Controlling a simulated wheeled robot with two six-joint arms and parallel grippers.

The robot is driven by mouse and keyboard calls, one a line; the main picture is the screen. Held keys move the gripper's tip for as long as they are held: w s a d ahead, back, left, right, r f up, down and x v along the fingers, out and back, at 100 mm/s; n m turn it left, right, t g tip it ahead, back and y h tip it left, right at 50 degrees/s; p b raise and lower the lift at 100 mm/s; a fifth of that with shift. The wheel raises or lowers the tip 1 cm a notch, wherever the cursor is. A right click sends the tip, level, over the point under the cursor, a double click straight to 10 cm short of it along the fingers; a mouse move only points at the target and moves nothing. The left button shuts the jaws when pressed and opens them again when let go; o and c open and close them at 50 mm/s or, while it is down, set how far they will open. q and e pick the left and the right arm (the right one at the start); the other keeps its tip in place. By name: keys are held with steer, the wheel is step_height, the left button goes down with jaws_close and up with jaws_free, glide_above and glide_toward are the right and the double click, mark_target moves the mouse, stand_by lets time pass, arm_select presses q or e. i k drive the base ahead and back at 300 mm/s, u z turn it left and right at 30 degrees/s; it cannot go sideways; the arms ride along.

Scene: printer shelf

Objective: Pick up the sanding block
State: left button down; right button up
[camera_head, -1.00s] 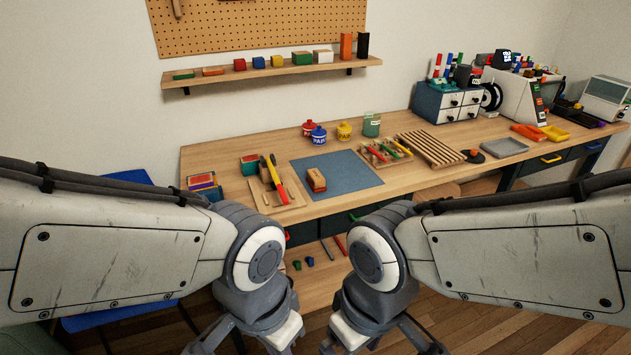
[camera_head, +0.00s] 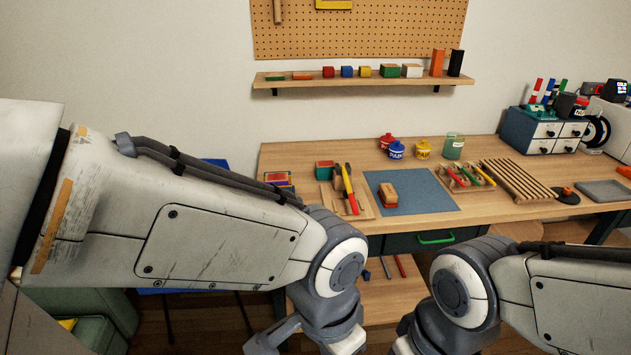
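The sanding block (camera_head: 388,196) looks like a small wooden block with an orange-brown top. It lies on the blue-grey mat (camera_head: 428,205) on the workbench. My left gripper (camera_head: 305,345) is low at the bottom of the view, below and in front of the bench, and its fingers are partly cut off by the frame edge. My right gripper (camera_head: 400,348) is also at the bottom edge and mostly cut off. Both are well apart from the block, and nothing shows held in the visible parts.
Left of the mat is a wooden board (camera_head: 361,206) with yellow- and red-handled tools. Right of it are a tool rack (camera_head: 465,181) and a slatted wooden rack (camera_head: 517,181). Several jars stand behind. A lower shelf (camera_head: 383,293) sits beneath the bench.

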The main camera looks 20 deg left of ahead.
mark_target(388, 197)
steer(key=i, duration=1.6)
steer(key=z, duration=0.05)
